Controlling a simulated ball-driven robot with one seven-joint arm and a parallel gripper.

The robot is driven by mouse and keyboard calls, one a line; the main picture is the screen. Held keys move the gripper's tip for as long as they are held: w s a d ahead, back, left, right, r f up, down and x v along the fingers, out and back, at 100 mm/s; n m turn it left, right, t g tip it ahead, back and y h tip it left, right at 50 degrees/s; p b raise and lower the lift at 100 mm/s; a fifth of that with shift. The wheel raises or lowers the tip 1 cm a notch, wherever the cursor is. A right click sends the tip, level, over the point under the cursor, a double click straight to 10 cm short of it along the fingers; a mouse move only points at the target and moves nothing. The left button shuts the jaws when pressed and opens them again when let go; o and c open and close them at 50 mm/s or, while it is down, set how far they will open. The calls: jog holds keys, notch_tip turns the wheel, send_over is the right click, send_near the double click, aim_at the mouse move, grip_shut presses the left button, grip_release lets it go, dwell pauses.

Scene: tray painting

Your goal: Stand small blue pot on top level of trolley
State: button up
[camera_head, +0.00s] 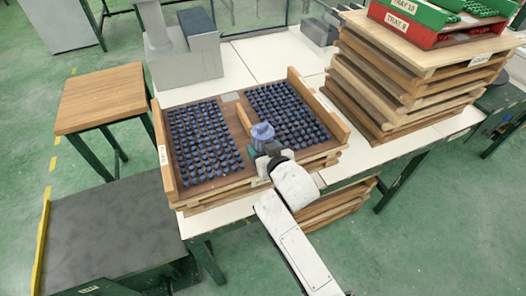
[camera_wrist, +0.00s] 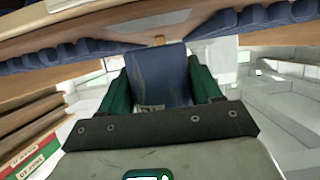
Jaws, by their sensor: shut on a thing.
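The small blue pot (camera_head: 262,131) is in my gripper (camera_head: 264,147), above the divider and front part of the wooden tray on the table. In the wrist view the blue pot (camera_wrist: 158,72) sits between the two green fingers of my gripper (camera_wrist: 160,84), which are shut on it. Part of the pot is hidden by the fingers. What looks like the trolley stands at the lower left, with a dark grey, empty top level (camera_head: 110,225) and a yellow strip along its left edge.
The wooden tray (camera_head: 164,150) holds many small blue pieces in two blocks. A tall stack of wooden trays (camera_head: 395,85) stands at the right, with red and green trays (camera_head: 400,22) on top. A wooden-topped stand (camera_head: 105,97) is at the left, and a grey machine (camera_head: 180,62) behind.

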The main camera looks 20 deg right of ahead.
jog(key=shift+f, duration=0.85)
jog(key=shift+f, duration=0.15)
jog(key=o, duration=0.8)
jog(key=shift+r, duration=0.2)
jog(key=v, duration=1.2)
